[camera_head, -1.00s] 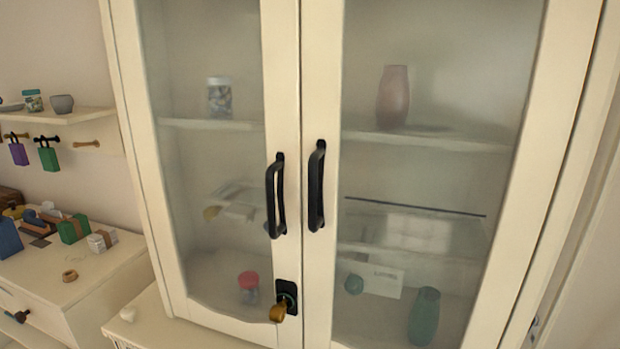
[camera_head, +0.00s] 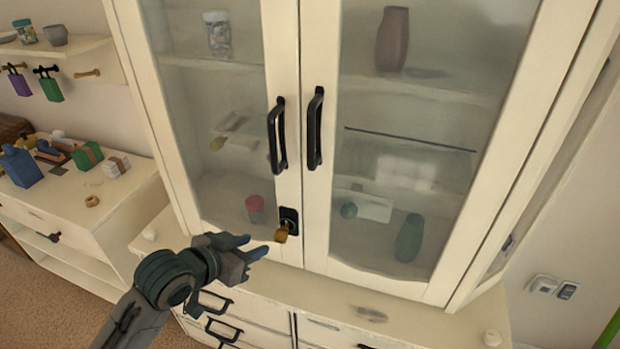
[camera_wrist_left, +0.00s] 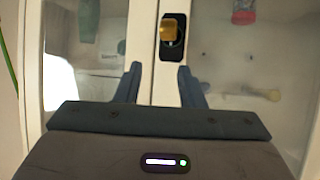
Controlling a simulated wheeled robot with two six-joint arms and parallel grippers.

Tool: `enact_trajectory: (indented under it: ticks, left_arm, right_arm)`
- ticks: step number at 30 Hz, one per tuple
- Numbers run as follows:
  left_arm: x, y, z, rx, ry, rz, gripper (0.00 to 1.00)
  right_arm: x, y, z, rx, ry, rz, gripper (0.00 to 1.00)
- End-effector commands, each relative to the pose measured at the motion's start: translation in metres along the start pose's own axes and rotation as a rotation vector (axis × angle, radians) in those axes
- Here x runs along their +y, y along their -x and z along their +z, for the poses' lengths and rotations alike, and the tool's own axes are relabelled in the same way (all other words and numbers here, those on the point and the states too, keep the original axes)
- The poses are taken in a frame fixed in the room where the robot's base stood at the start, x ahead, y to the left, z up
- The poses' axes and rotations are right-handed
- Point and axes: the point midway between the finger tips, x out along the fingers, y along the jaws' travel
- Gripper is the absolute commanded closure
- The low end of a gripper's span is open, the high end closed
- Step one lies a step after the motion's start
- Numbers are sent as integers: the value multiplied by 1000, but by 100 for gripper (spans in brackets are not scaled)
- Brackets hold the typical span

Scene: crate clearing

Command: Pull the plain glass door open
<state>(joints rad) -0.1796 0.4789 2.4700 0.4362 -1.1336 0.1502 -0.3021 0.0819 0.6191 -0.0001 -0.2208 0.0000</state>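The cabinet has two glass doors, both shut. The right door (camera_head: 312,235) is plain, with a black upright handle (camera_head: 315,128) and no lock. The left door (camera_head: 282,60) has its own black handle (camera_head: 277,135) and a black lock plate with a brass key or knob (camera_head: 282,232) below it. The lock also shows in the left wrist view (camera_wrist_left: 174,35). My left gripper (camera_head: 258,245) is open and empty, low in front of the left door near the lock, below both handles and touching neither. My right gripper is out of view.
Behind the glass stand a brown vase (camera_head: 392,40), a green vase (camera_head: 409,238) and a red-lidded jar (camera_head: 255,209). A drawer unit with black handles (camera_head: 222,332) juts out below the doors. A side cabinet (camera_head: 100,215) with blocks stands at left.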

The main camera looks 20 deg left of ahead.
Motion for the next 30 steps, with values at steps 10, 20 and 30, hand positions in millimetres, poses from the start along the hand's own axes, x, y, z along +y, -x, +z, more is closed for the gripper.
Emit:
enact_trajectory:
  ticks: [10, 20, 30]
  left_arm:
    - [21, 68, -190, 464, -93, 278, 65]
    - [26, 76, -210, 515, -88, 318, 65]
    - [35, 58, -220, 514, -88, 323, 65]
  right_arm:
    - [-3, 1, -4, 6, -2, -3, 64]
    - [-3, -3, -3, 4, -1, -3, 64]
    - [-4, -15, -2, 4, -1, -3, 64]
